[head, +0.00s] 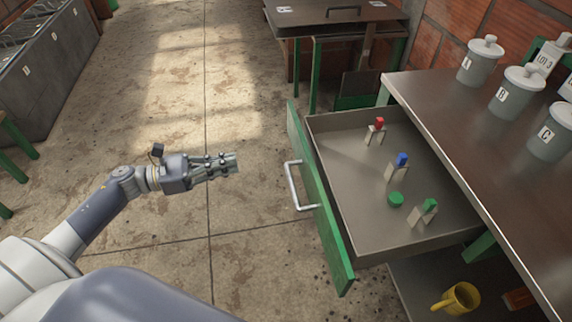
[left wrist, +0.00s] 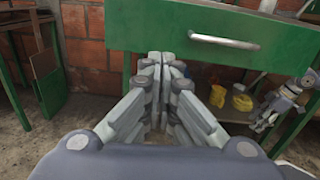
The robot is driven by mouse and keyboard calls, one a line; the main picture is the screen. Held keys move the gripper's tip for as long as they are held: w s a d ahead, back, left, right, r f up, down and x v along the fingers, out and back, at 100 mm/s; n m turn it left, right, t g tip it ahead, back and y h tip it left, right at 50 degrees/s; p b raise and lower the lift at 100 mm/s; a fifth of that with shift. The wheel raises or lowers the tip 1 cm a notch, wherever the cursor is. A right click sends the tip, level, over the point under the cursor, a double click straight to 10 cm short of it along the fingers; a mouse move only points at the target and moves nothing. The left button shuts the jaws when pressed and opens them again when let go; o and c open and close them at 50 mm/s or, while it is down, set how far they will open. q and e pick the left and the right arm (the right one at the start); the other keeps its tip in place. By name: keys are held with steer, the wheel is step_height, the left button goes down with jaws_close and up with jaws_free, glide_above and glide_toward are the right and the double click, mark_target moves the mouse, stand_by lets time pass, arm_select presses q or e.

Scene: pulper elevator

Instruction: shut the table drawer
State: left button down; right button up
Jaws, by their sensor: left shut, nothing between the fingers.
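The table drawer (head: 385,235) stands pulled out from under the brown-topped table (head: 440,105). Its green front (head: 318,205) bears a pale bar handle (head: 293,186); the handle also shows in the left wrist view (left wrist: 224,41). Inside are clips with red (head: 379,123), blue (head: 402,159) and green (head: 430,205) tops and a loose green cap (head: 396,199). My left gripper (head: 236,162) is shut and empty, left of the handle and apart from it, pointing towards the drawer front. My right gripper (left wrist: 265,117) seems to show at the right of the left wrist view, too small to read.
Grey lidded jars (head: 480,62) stand on the tabletop. A yellow mug (head: 457,298) sits on the shelf below the drawer. Another table (head: 335,18) stands at the back and a grey trough (head: 45,75) at the left. The floor (head: 190,110) between is clear.

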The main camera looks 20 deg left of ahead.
arm_select(q)
steer(key=m, duration=0.1)
steer(key=p, duration=0.1)
glide_toward(297, 154)
steer(key=shift+g, duration=0.3)
steer(key=x, duration=0.6)
steer(key=shift+a+r, duration=0.1)
steer(key=shift+r, duration=0.2)
steer(key=shift+w+d, duration=0.35)
steer(key=shift+d, duration=0.05)
arm_select(e)
steer(key=f, duration=0.1)
steer(key=s+f, duration=0.1)
steer(key=shift+f, duration=0.4)
arm_select(q)
steer(key=shift+f, duration=0.1)
arm_select(e)
steer(key=shift+w, duration=0.2)
